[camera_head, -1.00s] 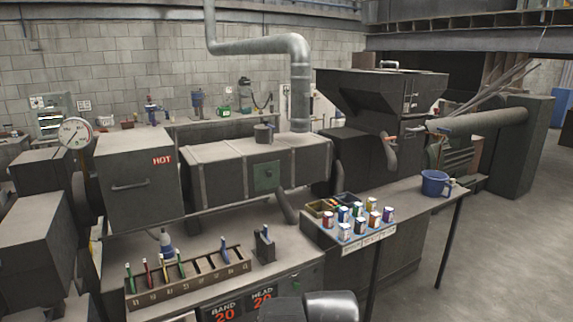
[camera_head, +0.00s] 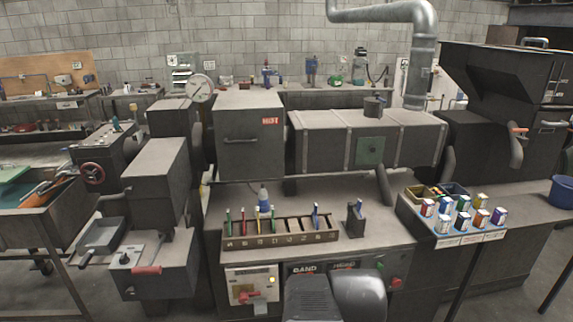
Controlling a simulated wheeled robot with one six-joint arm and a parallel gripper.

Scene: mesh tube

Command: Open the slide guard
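No part is plainly labelled as the slide guard, so I cannot tell which it is. A dark box-shaped housing (camera_head: 249,165) with a bar handle (camera_head: 241,141) and a red HOT label (camera_head: 270,121) stands at the middle of the machine and looks closed. A long ribbed housing (camera_head: 325,152) to its right carries a small green plate (camera_head: 369,152). My gripper is not visible. Only dark and grey parts of my own arm show at the bottom middle, apart from the machine.
A slotted rack (camera_head: 281,242) with several coloured pieces stands on the front ledge. A control panel (camera_head: 252,288) is below it. Several cans (camera_head: 463,203) stand on the right table, near a blue bucket (camera_head: 563,192). A red-handled box (camera_head: 150,265) sits front left.

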